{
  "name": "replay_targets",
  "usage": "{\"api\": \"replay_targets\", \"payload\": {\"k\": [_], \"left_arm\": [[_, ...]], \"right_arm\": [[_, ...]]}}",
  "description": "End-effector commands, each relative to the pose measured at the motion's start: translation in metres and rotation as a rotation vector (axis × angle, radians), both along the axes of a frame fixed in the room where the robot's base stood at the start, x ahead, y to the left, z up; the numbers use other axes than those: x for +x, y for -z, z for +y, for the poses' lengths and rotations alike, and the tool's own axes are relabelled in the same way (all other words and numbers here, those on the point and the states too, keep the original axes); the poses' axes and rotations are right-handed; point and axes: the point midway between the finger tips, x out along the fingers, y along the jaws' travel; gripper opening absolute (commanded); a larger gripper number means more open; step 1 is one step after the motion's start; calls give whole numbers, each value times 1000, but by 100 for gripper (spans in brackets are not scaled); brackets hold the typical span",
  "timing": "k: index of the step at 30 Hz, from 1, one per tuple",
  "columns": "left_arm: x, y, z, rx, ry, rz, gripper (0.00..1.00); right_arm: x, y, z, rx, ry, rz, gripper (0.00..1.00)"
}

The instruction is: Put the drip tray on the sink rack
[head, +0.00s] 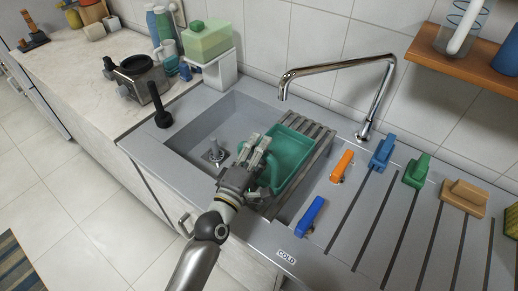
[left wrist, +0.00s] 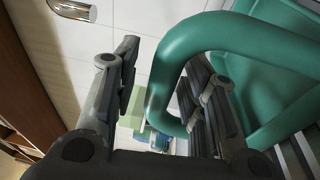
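The green drip tray (head: 293,152) lies over the grey slatted sink rack (head: 318,132) at the right side of the basin. Bare slats show beyond its far and right edges. Whether its whole underside rests on the rack I cannot tell. My left gripper (head: 255,153) is at the tray's near left end, by its handle. In the left wrist view the thick green handle (left wrist: 165,75) loops between the fingers of my left gripper (left wrist: 160,85). The fingers stand apart, with a gap beside the handle. My right gripper is not in view.
The sink basin (head: 226,125) is open to the left. A chrome faucet (head: 345,68) arches behind the rack. Orange (head: 342,165) and blue (head: 310,216) levers stand close to its right. More coloured blocks line the ribbed drainboard, and a black-handled item (head: 161,113) stands left.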

Motion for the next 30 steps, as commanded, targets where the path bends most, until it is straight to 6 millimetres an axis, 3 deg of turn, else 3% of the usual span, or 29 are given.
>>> {"api": "replay_targets", "payload": {"k": [8, 21, 30], "left_arm": [[-10, 2, 5, 0, -1, 1, 39], [-83, 10, 40, 2, 1, 1, 39], [-106, 10, 51, 0, 1, -1, 39]], "right_arm": [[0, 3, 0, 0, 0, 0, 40], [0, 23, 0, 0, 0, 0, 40], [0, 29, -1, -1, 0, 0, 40]]}}
